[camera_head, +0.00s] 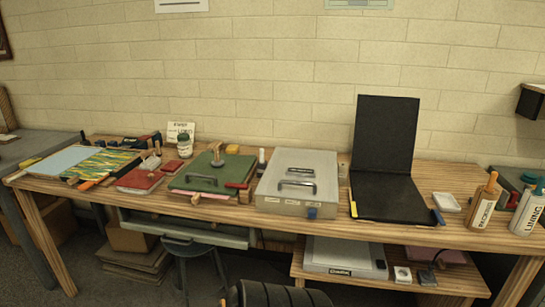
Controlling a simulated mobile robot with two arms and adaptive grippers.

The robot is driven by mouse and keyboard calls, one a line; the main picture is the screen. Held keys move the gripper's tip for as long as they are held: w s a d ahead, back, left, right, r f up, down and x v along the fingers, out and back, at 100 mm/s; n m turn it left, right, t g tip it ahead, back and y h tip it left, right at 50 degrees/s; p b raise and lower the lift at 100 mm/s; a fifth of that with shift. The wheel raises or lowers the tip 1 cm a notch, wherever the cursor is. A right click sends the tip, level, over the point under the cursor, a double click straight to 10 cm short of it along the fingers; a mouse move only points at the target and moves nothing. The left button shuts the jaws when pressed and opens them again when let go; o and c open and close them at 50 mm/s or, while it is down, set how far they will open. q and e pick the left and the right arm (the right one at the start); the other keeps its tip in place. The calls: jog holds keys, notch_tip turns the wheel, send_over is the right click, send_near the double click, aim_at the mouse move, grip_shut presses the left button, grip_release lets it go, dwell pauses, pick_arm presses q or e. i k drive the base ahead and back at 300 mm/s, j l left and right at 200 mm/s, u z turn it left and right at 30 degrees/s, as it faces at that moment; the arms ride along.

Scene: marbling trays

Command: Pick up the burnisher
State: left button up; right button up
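No object is clearly recognisable as the burnisher at this size. Several small wood-handled tools lie at the left-centre of the wooden workbench (330,226). One knobbed wooden tool (217,155) stands on a dark green board (205,178). Another small pale wooden piece (151,162) lies by a red board (140,180). I cannot tell which of these, if any, is the burnisher.
A grey metal box (320,163) and an open black folder (385,150) fill the bench middle. Bottles (482,205) (528,211) stand at the right end. A marbled sheet (103,162) lies left. A stool (190,247) and lower shelf (310,277) are below.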

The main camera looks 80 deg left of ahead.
aim_at(217, 162)
jog(key=u, duration=3.15)
